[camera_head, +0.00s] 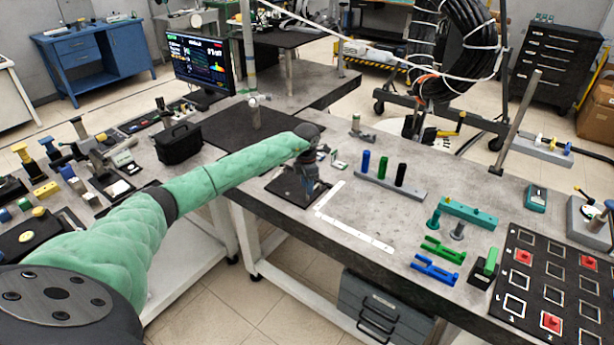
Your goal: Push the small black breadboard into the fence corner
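The small black breadboard (284,187) lies flat on the grey worktable, near its front edge. A white L-shaped fence (355,232) lies to its right, with its corner toward the table's front edge. The breadboard is beside the fence's shorter leg, and a narrow strip of table seems to show between them. My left gripper (309,186) points down over the breadboard's right part and hides some of it. Whether its fingers touch the board or are open is too small to tell. My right gripper is not in view.
A grey rack with blue, green and black pegs (390,183) stands behind the fence. Green and blue brackets (437,268) and a black grid panel (545,285) with red pieces are farther right. A black box (179,143) stands left of my arm. The table inside the fence is clear.

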